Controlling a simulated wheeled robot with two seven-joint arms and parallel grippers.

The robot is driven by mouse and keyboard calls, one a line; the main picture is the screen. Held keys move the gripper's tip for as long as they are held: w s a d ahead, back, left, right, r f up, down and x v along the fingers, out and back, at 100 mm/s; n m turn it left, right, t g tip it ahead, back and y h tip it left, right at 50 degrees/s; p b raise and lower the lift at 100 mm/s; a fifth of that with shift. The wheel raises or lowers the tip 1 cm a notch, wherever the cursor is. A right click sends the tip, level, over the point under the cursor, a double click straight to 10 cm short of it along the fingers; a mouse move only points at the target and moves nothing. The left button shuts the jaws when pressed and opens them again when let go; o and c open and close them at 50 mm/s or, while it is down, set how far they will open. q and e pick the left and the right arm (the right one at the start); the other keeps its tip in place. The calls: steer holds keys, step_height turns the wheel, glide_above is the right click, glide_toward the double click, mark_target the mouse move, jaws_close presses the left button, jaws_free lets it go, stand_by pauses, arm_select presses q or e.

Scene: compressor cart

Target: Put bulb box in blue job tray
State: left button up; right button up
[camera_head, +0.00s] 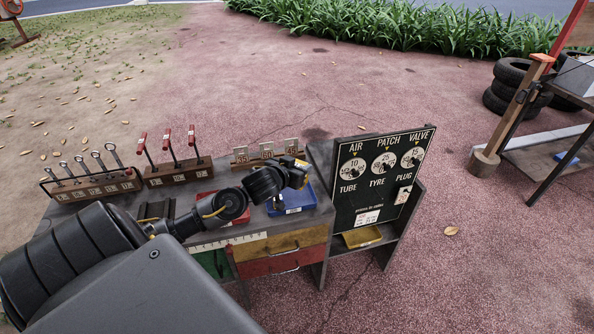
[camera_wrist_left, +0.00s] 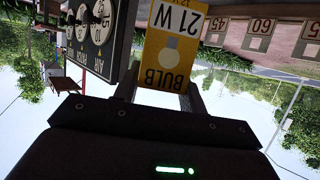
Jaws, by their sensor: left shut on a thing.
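The bulb box is a yellow and white carton, printed BULB and 21 W, seen upside down in the left wrist view (camera_wrist_left: 166,60). My left gripper (camera_wrist_left: 167,90) is shut on it, with one finger on each side. In the head view my left gripper (camera_head: 297,177) is over the blue job tray (camera_head: 294,208) on the bench. The box is mostly hidden there by my gripper. The blue tray is partly covered by my arm, and its inside is hard to see. My right gripper is not in view.
A black gauge board (camera_head: 379,181) stands upright just right of the blue tray. Numbered blocks (camera_head: 266,154) stand behind it. A red tray (camera_head: 207,198) lies to its left, partly behind my arm. Racks of red-handled tools (camera_head: 179,171) and spanners (camera_head: 93,187) line the bench's back left.

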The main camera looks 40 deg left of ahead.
arm_select(q)
steer(key=w+a+f, duration=0.5)
steer(key=w+f, duration=0.1)
steer(key=f, duration=0.1)
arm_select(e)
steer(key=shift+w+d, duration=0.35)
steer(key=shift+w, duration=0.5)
arm_select(q)
steer(key=f, duration=0.3)
steer(key=shift+w+a, duration=0.15)
steer(key=shift+w, duration=0.15)
steer(key=shift+f, duration=0.3)
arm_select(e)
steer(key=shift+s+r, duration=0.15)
arm_select(q)
steer(key=shift+f, duration=0.1)
steer(key=o, duration=1)
steer(key=shift+c, duration=0.2)
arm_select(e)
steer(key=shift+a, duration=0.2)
